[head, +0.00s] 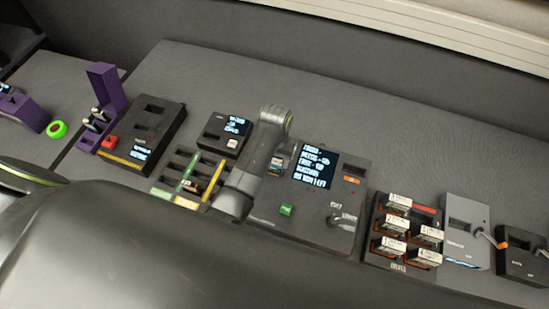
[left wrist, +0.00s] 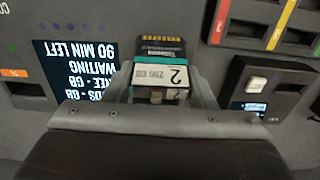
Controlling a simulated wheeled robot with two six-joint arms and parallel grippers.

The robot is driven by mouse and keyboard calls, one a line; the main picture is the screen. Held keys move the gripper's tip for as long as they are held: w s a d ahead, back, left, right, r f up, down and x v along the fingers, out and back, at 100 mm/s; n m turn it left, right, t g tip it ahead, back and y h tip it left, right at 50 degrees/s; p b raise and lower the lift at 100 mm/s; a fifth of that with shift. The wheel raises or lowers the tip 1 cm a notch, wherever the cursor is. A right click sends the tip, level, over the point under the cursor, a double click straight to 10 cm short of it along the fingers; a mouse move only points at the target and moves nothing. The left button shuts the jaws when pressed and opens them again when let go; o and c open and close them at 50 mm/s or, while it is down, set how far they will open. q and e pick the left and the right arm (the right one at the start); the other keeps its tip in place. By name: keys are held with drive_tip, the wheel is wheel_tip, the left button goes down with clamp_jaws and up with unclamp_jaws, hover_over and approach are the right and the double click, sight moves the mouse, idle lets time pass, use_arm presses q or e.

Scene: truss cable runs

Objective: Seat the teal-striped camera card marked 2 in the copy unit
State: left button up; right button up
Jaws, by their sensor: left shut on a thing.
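The teal-striped camera card marked 2 (left wrist: 162,73) is between the jaws of my left gripper (left wrist: 162,92), which is shut on it. In the head view the small card (head: 277,166) shows beside my left gripper (head: 268,168). The copy unit (head: 325,232) is the dark box with a lit text screen (head: 317,171) and a green button (head: 286,210). The card is over its left part. I cannot tell whether a slot lies directly under it. My right gripper is not in view.
A tray with colored strips (head: 187,168) and a small screen unit (head: 225,133) are left of the copy unit. A rack of white-labeled blocks (head: 405,232) and a grey unit (head: 466,225) stand to the right. The bench behind is clear.

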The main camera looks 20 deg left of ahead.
use_arm(q)
drive_tip(key=shift+w, duration=0.65)
drive_tip(key=shift+f, duration=1.1)
idle(2.2)
drive_tip(key=o, duration=1.7)
drive_tip(key=shift+c, duration=0.2)
drive_tip(key=shift+f, duration=0.1)
wheel_tip(320, 180, up, 8)
drive_tip(key=shift+f, duration=0.2)
